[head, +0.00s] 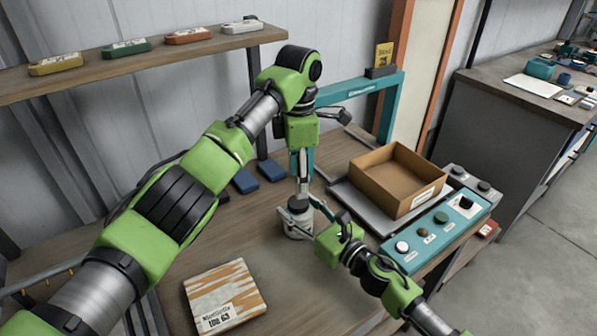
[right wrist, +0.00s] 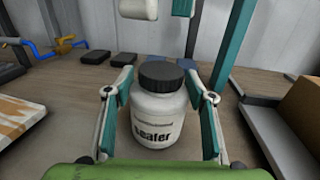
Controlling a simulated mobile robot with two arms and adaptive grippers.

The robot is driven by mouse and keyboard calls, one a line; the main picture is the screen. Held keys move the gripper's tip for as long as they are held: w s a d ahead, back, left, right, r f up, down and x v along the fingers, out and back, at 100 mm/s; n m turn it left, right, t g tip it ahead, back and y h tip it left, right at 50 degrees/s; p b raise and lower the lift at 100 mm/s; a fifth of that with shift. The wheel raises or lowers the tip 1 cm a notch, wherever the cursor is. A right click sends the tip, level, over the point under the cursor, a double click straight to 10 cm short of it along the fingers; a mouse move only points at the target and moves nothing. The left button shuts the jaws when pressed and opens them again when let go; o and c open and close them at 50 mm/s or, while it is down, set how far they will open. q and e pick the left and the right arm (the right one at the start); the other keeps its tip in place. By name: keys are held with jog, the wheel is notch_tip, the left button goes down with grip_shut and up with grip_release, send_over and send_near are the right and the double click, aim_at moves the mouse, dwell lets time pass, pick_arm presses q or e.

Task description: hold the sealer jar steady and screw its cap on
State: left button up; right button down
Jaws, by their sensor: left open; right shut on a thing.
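The sealer jar (head: 297,228) is white, upright on the wooden table, with a black cap (head: 299,204) on top. In the right wrist view the jar (right wrist: 157,120) shows its "Sealer" label, and the cap (right wrist: 161,75) sits level on its neck; whether it is tight cannot be told. My right gripper (head: 314,228) is shut on the jar from the front right, its fingers on either side of the body. My left gripper (head: 302,185) points down above the cap, open. In the right wrist view its lower parts hang above and behind the cap, apart from it.
A cardboard box (head: 398,180) stands on a grey tray to the right, behind a teal control panel (head: 437,228) with knobs. A patterned packet (head: 224,296) lies at the front left. Blue blocks (head: 258,176) lie behind the jar. A teal frame (head: 360,88) rises at the back.

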aim_at(298, 201)
pick_arm(q)
notch_tip(298, 201, down, 7)
jog(key=shift+r, duration=0.1)
jog(key=shift+c, duration=0.5)
jog(key=c, duration=1.1)
jog(key=shift+o, duration=0.2)
jog(key=shift+m, duration=1.6)
jog(key=o, duration=1.2)
